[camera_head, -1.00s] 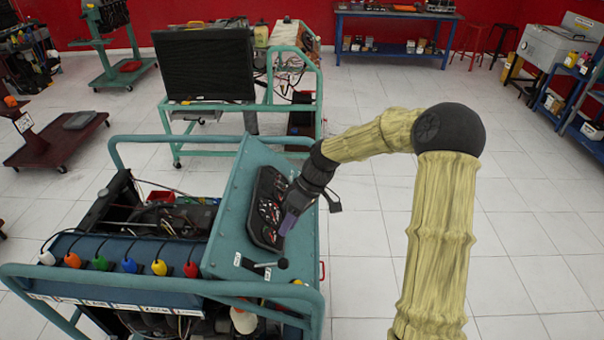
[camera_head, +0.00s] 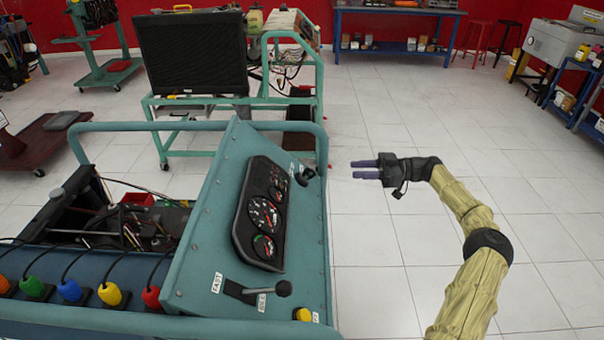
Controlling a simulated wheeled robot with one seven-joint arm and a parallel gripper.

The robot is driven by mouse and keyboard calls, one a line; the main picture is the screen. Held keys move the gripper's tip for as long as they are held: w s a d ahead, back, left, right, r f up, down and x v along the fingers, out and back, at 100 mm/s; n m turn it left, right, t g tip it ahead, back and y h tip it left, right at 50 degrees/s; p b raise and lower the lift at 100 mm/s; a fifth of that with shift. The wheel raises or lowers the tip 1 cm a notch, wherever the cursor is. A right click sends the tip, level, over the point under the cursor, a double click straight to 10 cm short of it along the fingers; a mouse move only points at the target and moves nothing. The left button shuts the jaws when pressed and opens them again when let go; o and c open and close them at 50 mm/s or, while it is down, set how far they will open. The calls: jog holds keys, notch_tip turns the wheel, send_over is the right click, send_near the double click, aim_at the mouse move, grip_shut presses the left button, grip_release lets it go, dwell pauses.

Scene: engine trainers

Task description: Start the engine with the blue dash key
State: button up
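The teal engine trainer (camera_head: 205,215) stands at the lower left, with a sloping dash panel. A black gauge cluster (camera_head: 262,215) lies on the panel. A small dark knob or key switch (camera_head: 306,175) sits near the panel's upper right edge. I cannot make out a blue key there; its colour and shape are too dark and small to tell. My gripper (camera_head: 362,169) is to the right of the panel, apart from it, with its purple fingers pointing left. The fingers are parallel with a gap between them, and nothing shows in the gap.
A throttle lever (camera_head: 283,289) marked FAST and a yellow button (camera_head: 303,314) are low on the panel. Several coloured plugs, one blue (camera_head: 70,290), line the left front. A green frame rail (camera_head: 190,126) crosses behind the panel. The tiled floor on the right is clear.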

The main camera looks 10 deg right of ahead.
jog(key=p, duration=0.3)
send_near(304, 171)
jog(key=a, duration=0.3)
jog(key=w+a, duration=0.1)
jog(key=a, duration=0.2)
jog(key=w+a, duration=0.1)
jog(key=a, duration=0.2)
jog(key=shift+a+r, duration=0.2)
jog(key=shift+a, duration=0.2)
grip_shut()
